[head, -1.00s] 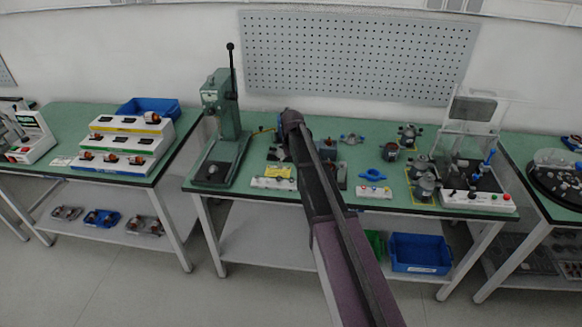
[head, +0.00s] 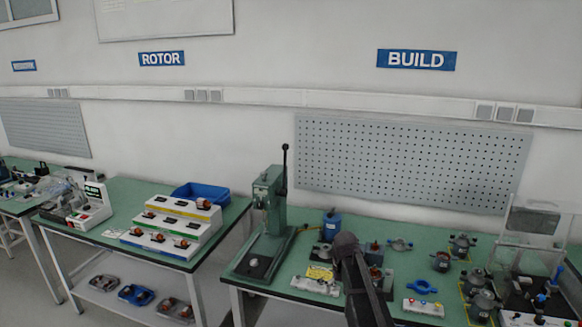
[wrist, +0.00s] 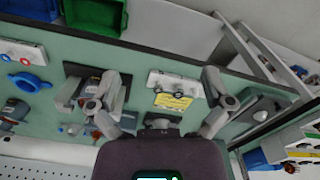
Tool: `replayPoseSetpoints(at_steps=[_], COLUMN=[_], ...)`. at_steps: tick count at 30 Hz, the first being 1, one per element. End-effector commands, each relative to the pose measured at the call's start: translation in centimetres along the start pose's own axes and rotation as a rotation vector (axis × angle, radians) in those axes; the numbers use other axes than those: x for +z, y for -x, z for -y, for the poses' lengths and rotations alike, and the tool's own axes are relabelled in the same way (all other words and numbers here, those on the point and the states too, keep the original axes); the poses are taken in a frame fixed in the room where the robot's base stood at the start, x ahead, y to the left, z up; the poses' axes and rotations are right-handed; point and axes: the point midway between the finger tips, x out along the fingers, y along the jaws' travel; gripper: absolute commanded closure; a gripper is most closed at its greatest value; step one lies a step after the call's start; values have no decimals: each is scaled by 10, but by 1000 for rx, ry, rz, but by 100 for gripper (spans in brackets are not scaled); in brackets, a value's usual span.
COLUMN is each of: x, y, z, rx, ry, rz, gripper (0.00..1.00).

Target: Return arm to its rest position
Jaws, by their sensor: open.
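My arm (head: 362,285) reaches up from the bottom of the head view, over the middle bench. In that view my gripper's fingers are hidden behind the arm's end. In the wrist view my gripper (wrist: 160,103) is open, with its two fingers spread wide apart and nothing between them. Height above the bench is hard to tell.
The green press (head: 270,225) with its upright lever stands left of my arm. Motor parts and a blue ring part (head: 421,287) lie to the right. A clear-shielded station (head: 532,240) stands at the far right. A neighbouring bench holds a stepped white rack (head: 172,228).

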Motion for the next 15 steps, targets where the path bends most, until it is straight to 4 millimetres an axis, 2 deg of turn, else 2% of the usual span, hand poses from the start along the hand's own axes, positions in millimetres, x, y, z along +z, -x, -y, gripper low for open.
replayPoseSetpoints(at_steps=[1, 6, 10, 15], x=[33, 105, 150, 183], y=[0, 0, 0, 0], z=[1, 3, 3, 4], rx=[0, 1, 1, 1], ry=[-3, -10, -18, -23], rz=[0, 0, 0, 0], gripper=[0, 0, 0, 0])
